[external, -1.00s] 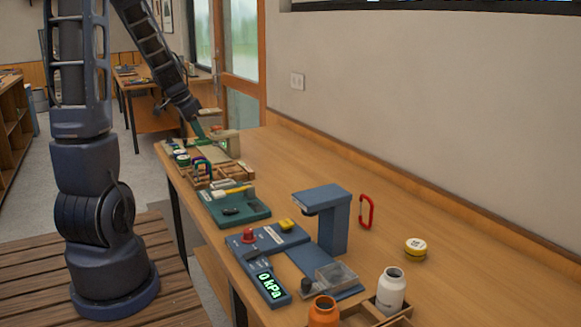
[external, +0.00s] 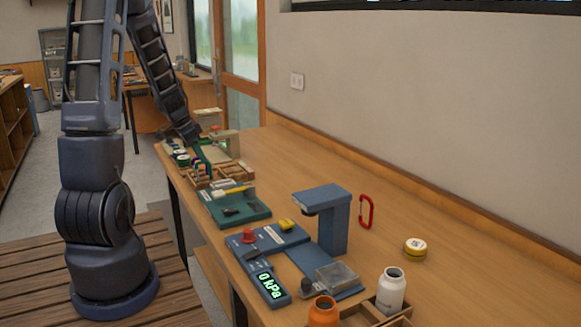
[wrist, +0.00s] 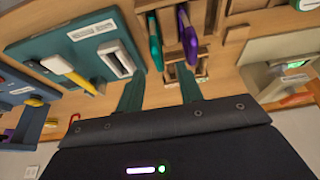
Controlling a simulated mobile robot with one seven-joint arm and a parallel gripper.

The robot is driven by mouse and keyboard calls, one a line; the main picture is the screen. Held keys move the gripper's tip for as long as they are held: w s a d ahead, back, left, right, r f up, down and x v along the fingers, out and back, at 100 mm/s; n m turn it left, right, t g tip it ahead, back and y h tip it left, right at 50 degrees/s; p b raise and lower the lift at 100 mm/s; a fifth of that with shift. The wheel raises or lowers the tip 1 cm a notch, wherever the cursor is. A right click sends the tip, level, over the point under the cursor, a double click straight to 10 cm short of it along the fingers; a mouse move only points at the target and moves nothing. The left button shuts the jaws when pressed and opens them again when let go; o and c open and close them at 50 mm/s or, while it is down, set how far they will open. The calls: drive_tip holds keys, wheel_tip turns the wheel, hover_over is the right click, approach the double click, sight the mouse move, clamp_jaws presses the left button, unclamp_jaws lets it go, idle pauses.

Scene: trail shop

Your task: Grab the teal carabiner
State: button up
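The teal carabiner (wrist: 154,42) stands upright in a slotted wooden organizer, seen at the upper middle of the wrist view. A purple carabiner (wrist: 187,38) stands just right of it. My gripper (wrist: 160,90) is open, with its two dark green fingers apart and nothing between the tips. The teal carabiner lies beyond the fingertips, nearer the left finger, and does not appear gripped. In the external view the organizer (external: 229,183) sits on the far part of the bench, and the carabiners there are too small to make out well.

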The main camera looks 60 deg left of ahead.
drive_tip(key=shift+x, duration=1.9)
drive_tip(key=shift+s, duration=0.1)
clamp_jaws()
